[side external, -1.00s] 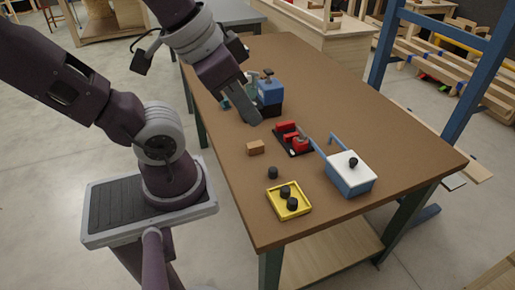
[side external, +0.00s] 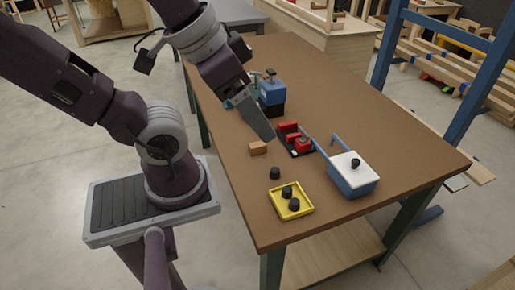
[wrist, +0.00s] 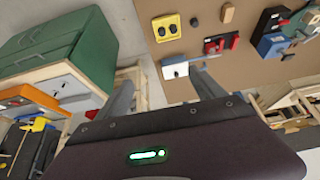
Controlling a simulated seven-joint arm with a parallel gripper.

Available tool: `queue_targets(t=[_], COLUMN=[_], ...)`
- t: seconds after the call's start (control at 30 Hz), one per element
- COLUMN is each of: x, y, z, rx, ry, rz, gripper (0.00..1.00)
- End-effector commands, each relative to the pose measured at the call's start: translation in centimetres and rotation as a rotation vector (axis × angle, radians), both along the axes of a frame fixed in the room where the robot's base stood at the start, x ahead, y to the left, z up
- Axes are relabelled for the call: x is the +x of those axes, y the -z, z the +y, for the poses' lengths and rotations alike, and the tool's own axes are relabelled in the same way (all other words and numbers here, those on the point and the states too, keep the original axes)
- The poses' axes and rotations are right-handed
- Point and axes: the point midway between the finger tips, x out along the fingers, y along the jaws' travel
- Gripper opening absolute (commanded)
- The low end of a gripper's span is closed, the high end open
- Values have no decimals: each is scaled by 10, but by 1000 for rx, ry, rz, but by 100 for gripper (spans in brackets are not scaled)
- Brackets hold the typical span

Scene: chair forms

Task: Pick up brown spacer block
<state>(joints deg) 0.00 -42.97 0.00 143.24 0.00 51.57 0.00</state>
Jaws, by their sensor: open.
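The brown spacer block (side external: 257,148) is a small block lying on the brown table, left of the red clamp. It also shows near the top edge of the wrist view (wrist: 227,13). My gripper (side external: 268,136) is above the table, its tip just above and right of the block in the side view. The wrist view shows my gripper (wrist: 164,86) with its two fingers spread wide and nothing between them. In the side view the fingers overlap, so the gap is hidden. Height above the table is hard to tell.
The red clamp (side external: 301,144) on a black base stands close right of the block. A white-lidded blue box (side external: 350,177), a black knob (side external: 275,173) and a yellow tray (side external: 305,210) with black knobs lie nearer the front. A blue-black device (side external: 272,92) stands behind.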

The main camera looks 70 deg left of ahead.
Motion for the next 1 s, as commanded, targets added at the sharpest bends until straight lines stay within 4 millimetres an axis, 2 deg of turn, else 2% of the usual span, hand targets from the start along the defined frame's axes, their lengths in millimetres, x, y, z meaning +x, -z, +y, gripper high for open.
queue_targets(t=[0.07,0.17,0.27,0.37,0.4,0.47,0.5,0.57,0.63,0.67,0.7,0.8,0.9,1.0], x=[0,7,20,34,40,48,54,62,72,76,81,91,96,98], y=[1,14,46,83,97,119,134,155,181,192,207,242,269,286], z=[1,11,36,66,77,94,104,119,135,141,149,167,180,188], rx=[7,117,358,595,670,755,795,814,765,-678,-493,-87,202,366], ry=[9,147,515,1021,1239,1581,1819,2191,2641,-2696,-2501,-2031,-1653,-1420], rz=[5,91,296,549,652,811,918,1079,1268,-1279,-1167,-909,-706,-580], gripper=[78,78,78,78,78,78,78,78,78,78,78,78,78,78])
